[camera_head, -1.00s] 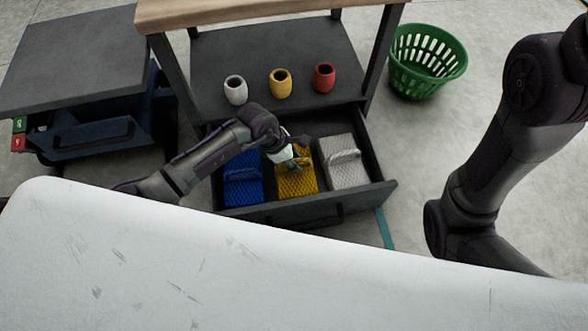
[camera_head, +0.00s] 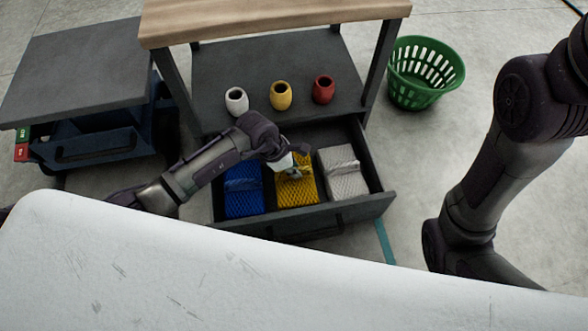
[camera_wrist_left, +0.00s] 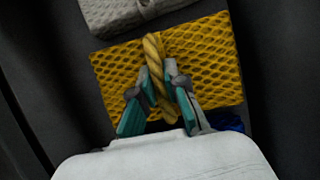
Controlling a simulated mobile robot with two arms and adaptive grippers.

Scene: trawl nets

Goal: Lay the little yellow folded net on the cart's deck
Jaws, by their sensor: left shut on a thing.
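The yellow folded net (camera_head: 297,194) lies in the open drawer (camera_head: 340,207), between a blue folded net (camera_head: 243,192) and a pale grey one (camera_head: 343,172). My left gripper (camera_head: 292,172) reaches down over it. In the left wrist view the yellow net (camera_wrist_left: 214,60) fills the middle, and the left gripper's fingers (camera_wrist_left: 160,88) are shut on its twisted rope handle. The cart with its dark grey deck (camera_head: 75,65) stands at the left; the deck's visible top is bare. My right arm shows at the right, but its gripper is out of view.
White (camera_head: 237,100), yellow (camera_head: 281,95) and red (camera_head: 324,89) pots stand on the shelf (camera_head: 270,65) above the drawer. A green basket (camera_head: 425,72) stands on the floor to the right. The workbench's wooden top (camera_head: 270,22) overhangs the shelf.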

